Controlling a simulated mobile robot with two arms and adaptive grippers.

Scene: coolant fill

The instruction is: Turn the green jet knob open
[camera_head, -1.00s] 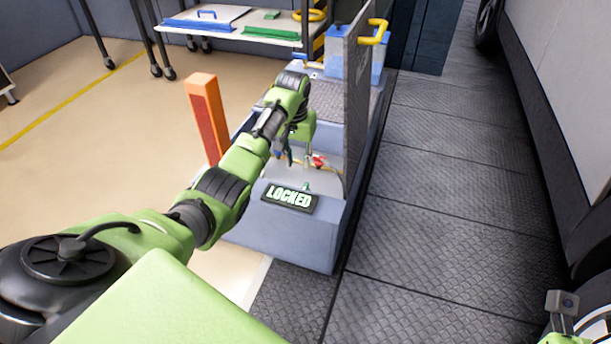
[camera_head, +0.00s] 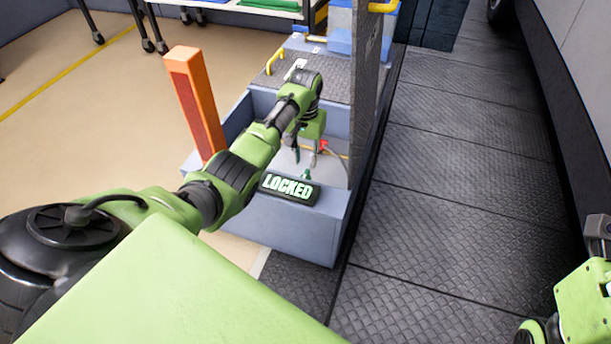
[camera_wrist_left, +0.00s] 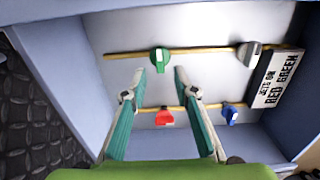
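The green knob (camera_wrist_left: 160,60) sits on a yellow pipe line on the pale panel in the left wrist view. It also shows small in the head view (camera_head: 306,175), just behind the LOCKED sign. My left gripper (camera_wrist_left: 160,71) is open and empty, with its teal fingertips apart on either side just below the knob in the picture. I cannot tell whether they touch it. In the head view the left gripper (camera_head: 306,155) points down into the blue-grey bay. My right arm (camera_head: 588,300) shows only in part at the right edge; its fingers cannot be made out.
A red knob (camera_wrist_left: 164,118), a blue knob (camera_wrist_left: 230,114) and a grey-white knob (camera_wrist_left: 248,54) share the panel. A sign (camera_wrist_left: 277,80) reads JETS ON RED GREEN. The lit sign (camera_head: 288,187) reads LOCKED. An orange post (camera_head: 195,100) and an upright dark plate (camera_head: 364,90) flank the bay.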

